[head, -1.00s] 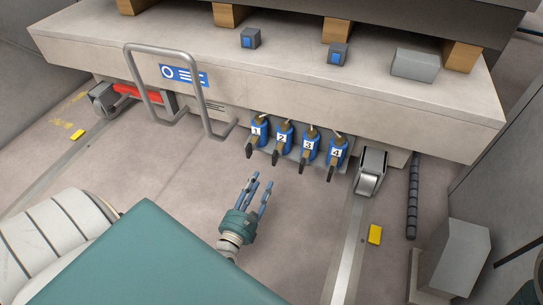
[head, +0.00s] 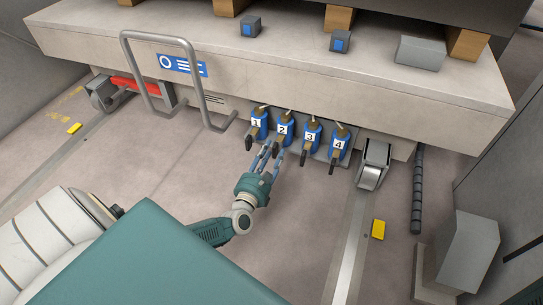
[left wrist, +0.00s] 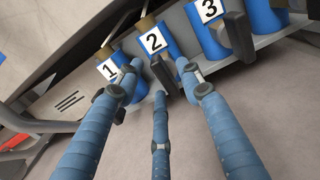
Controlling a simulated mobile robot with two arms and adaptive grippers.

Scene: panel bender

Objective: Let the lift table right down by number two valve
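Number two valve (head: 283,130) is a blue body with a white "2" label and a dark lever, second from left in a row under the lift table (head: 330,105). In the left wrist view number two valve (left wrist: 155,42) is straight ahead, its dark lever hanging between my fingertips. My left gripper (head: 271,156) has its blue fingers spread around that lever, open; I cannot tell whether any finger touches it. The fingers also show in the left wrist view (left wrist: 160,78). My right gripper is not in view.
Number one valve (head: 257,124) and number three valve (head: 310,136) stand close on either side. Number four valve (head: 338,143) is at the row's right end. A grey hoop rail (head: 127,75) rises to the left.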

